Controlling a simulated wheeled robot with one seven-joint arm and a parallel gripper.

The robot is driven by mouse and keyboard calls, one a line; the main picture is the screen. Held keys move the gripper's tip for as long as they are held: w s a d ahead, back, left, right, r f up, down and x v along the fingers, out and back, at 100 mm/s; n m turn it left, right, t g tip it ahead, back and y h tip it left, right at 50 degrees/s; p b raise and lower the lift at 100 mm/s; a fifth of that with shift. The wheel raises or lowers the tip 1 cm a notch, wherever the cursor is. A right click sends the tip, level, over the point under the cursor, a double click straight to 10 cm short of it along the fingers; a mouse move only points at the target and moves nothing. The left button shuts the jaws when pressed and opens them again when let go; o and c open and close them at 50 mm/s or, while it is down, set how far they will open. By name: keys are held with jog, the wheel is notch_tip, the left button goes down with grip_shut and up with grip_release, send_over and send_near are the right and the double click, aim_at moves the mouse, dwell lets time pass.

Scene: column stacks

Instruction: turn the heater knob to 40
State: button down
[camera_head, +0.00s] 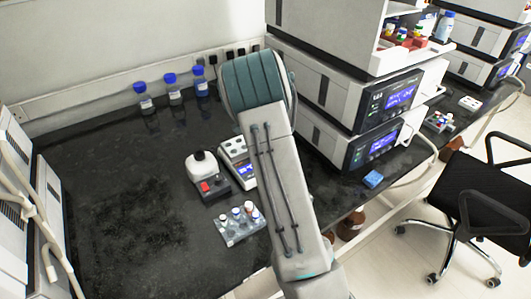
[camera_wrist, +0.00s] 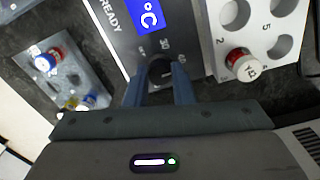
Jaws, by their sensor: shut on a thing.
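The heater (camera_head: 232,148) stands on the black bench, its white well block uppermost and its right side hidden behind my arm. In the wrist view its grey front panel (camera_wrist: 119,38) shows a blue display (camera_wrist: 150,14) with "°C" and the word READY. My gripper (camera_wrist: 160,80) is shut on the knob, one blue-grey finger on each side. A red-ringed, white-capped vial (camera_wrist: 243,65) sits in the white block. My gripper is hidden in the head view.
A vial rack (camera_head: 240,228) stands in front of the heater, and a white-topped device with a red switch (camera_head: 206,186) is left of it. Blue-capped bottles (camera_head: 173,88) line the wall. Stacked instruments (camera_head: 375,145) stand at right. The left bench is clear.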

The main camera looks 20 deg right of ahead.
jog(key=shift+w, duration=0.1)
dwell(0.3)
jog(key=c, duration=1.2)
grip_release()
jog(key=shift+c, duration=0.2)
notch_tip(320, 180, up, 14)
jog(key=s+a+r+n+t, duration=0.1)
jog(key=s+a+r+n, duration=0.25)
jog(key=s, duration=0.35)
jog(key=s+a+r+n, duration=0.2)
jog(key=s+a+n, duration=0.1)
jog(key=s+n, duration=0.3)
jog(key=s+a+f+n+t, duration=0.1)
jog(key=s+n, duration=0.3)
jog(key=s, duration=0.4)
jog(key=s+a+f+n, duration=0.1)
jog(key=s+a+n, duration=0.3)
jog(key=s, duration=0.4)
jog(key=shift+s+n+t, duration=0.35)
jog(key=shift+n+t, duration=0.05)
jog(key=shift+n, duration=0.05)
